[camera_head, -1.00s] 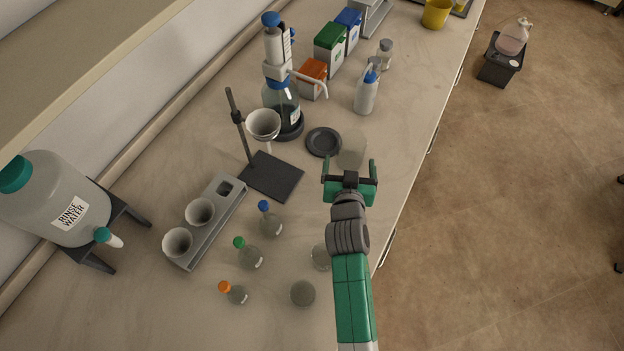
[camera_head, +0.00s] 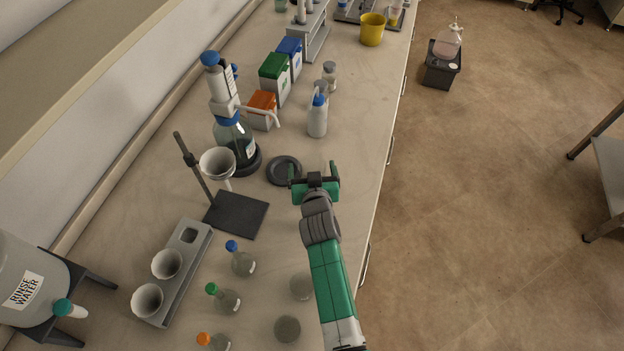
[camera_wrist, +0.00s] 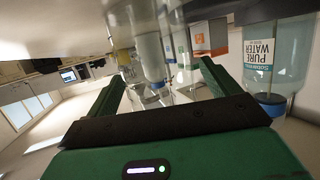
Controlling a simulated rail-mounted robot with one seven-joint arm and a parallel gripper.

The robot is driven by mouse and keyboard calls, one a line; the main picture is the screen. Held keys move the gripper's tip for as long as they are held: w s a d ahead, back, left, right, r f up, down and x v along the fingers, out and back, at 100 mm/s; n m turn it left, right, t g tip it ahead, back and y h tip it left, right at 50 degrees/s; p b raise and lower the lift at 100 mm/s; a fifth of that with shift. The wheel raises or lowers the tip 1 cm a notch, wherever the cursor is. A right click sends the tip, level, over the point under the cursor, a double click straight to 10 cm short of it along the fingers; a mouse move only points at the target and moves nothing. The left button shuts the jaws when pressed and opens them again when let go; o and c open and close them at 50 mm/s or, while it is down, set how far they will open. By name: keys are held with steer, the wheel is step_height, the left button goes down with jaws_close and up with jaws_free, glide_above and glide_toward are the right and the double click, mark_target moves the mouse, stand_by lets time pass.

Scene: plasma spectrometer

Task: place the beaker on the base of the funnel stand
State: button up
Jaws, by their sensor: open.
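The funnel stand has a flat dark base (camera_head: 236,214) on the bench, a thin rod and a white funnel (camera_head: 217,162) held above and left of the base. Its base top looks bare. My gripper (camera_head: 315,173) is open, low over the bench to the right of the base and just right of a dark round dish. The clear glass beaker is hard to make out in the head view, where my gripper covers its place. In the wrist view, faint clear glass (camera_wrist: 184,92) shows between the open fingers (camera_wrist: 160,82); I cannot tell whether it touches them.
The dark round dish (camera_head: 284,170) and a white wash bottle (camera_head: 317,118) stand near my gripper. Small stoppered flasks (camera_head: 243,262), round clear vessels (camera_head: 301,286) and a grey rack (camera_head: 180,275) stand in front. A bottle with a dispenser (camera_head: 232,130) stands behind the funnel.

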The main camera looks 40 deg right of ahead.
mark_target(313, 163)
steer(key=c, duration=1.2)
steer(key=shift+r, duration=0.1)
steer(key=shift+r, duration=0.25)
steer(key=s+a+r+p, duration=0.1)
steer(key=s+a+r, duration=0.1)
steer(key=s, duration=0.5)
steer(key=s+a+r+p, duration=0.1)
steer(key=s+a, duration=0.3)
steer(key=s, duration=0.4)
steer(key=shift+r+p, duration=0.35)
steer(key=shift+r, duration=0.35)
